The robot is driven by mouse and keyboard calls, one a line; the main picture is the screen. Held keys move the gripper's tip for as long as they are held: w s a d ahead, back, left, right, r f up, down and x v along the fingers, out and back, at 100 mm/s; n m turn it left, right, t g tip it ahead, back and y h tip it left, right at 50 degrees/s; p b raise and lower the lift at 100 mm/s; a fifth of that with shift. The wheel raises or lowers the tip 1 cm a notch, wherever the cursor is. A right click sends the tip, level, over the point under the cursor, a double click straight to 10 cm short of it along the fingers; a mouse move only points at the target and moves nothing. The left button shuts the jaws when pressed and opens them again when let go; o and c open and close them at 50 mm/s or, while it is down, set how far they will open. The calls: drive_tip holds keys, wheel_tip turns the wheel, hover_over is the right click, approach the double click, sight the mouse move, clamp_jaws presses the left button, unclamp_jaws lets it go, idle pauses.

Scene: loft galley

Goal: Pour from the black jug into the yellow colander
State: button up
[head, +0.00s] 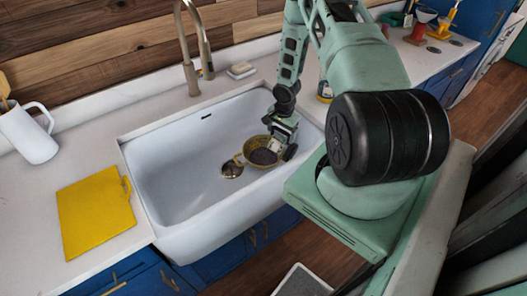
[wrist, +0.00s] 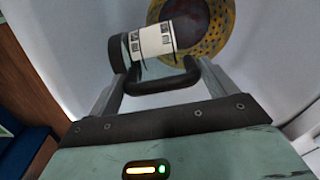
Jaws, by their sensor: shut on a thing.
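The yellow colander (head: 251,160) sits in the white sink, near its right side, with dark contents inside. In the wrist view the perforated colander (wrist: 239,40) is at the top right, with a dark reddish mass in it. My gripper (head: 285,132) is low over the colander's right side. It is shut on the handle of the black jug (wrist: 171,81), whose white label (wrist: 154,40) faces the wrist camera. The jug overlaps the colander's left edge in the wrist view. Its mouth is hidden, and I cannot tell if anything flows from it.
The sink (head: 165,185) has free room left of the colander, around the drain (head: 232,170). The faucet (head: 195,60) rises behind the sink. A yellow board (head: 95,215) and a white pitcher (head: 30,135) are on the left counter. A soap dish (head: 241,70) stands behind.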

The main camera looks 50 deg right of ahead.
sight(294, 147)
drive_tip(key=shift+s+f+b, duration=0.25)
drive_tip(key=shift+f+b, duration=0.2)
drive_tip(key=shift+b, duration=0.1)
drive_tip(key=shift+s+d+f+t+b, duration=0.1)
drive_tip(key=shift+s+t+b, duration=0.45)
drive_tip(key=shift+b, duration=0.5)
drive_tip(key=s+r+t+b, duration=0.1)
drive_tip(key=s, duration=0.1)
drive_tip(key=s+r+t+b, duration=0.2)
drive_tip(key=shift+s+d+r, duration=0.2)
drive_tip(key=shift+s, duration=0.1)
wheel_tip(294, 147, up, 6)
drive_tip(key=s+t+p, duration=0.1)
drive_tip(key=t+p, duration=0.1)
drive_tip(key=p, duration=0.2)
drive_tip(key=s+t+b, duration=0.1)
drive_tip(key=s+t, duration=0.1)
drive_tip(key=s+t+b, duration=0.2)
drive_tip(key=t, duration=0.1)
drive_tip(key=s+t+y+b, duration=0.1)
drive_tip(key=s+t+b, duration=0.1)
drive_tip(key=s, duration=0.1)
drive_tip(key=shift+d+f+t, duration=0.2)
drive_tip(key=shift+f+t, duration=0.05)
drive_tip(key=shift+f, duration=0.1)
drive_tip(key=shift+s+f+t+b, duration=0.4)
drive_tip(key=shift+f+t+b, duration=0.25)
drive_tip(key=shift+b, duration=0.5)
drive_tip(key=shift+s+t+b, duration=0.5)
drive_tip(key=shift+t+b, duration=0.55)
